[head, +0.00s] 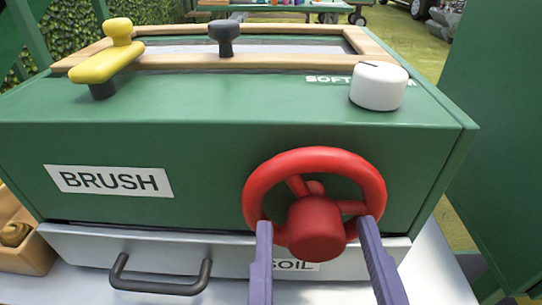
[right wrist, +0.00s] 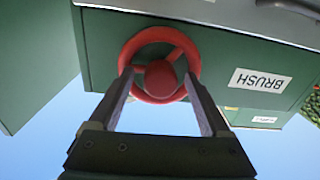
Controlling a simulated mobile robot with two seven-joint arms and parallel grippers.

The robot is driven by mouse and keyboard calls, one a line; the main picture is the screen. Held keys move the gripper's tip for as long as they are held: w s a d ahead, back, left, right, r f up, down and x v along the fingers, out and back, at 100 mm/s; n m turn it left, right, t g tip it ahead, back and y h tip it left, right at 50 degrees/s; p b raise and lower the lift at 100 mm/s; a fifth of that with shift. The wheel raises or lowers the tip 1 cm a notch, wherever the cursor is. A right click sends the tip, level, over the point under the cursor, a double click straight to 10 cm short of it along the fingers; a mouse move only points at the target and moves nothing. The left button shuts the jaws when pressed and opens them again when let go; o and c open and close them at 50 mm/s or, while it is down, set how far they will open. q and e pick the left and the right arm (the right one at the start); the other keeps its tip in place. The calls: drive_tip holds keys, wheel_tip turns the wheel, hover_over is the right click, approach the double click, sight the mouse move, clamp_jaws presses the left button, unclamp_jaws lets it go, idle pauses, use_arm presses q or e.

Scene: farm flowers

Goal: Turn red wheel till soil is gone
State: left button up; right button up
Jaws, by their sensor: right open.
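The red wheel (head: 366,178) is on the front of the green machine (head: 210,150), with a thick red hub. It also shows in the right wrist view (right wrist: 160,37). My right gripper (head: 315,225) is open, its two purple-grey fingers on either side of the hub at the wheel's lower part. In the right wrist view the right gripper (right wrist: 157,78) also has its fingertips spread at the wheel; I cannot tell whether they touch it. A label reading SOIL (head: 298,266) is partly hidden behind the wheel and a finger. No soil is visible. My left gripper is not in view.
A grey drawer (head: 80,246) with a dark handle (head: 160,277) is below the wheel. On top are a yellow lever (head: 107,62), a dark knob (head: 224,38) and a white dial (head: 378,86). A wooden box (head: 22,238) stands at lower left.

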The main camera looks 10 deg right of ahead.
drive_tip(key=shift+c, duration=0.3)
clamp_jaws()
idle(0.3)
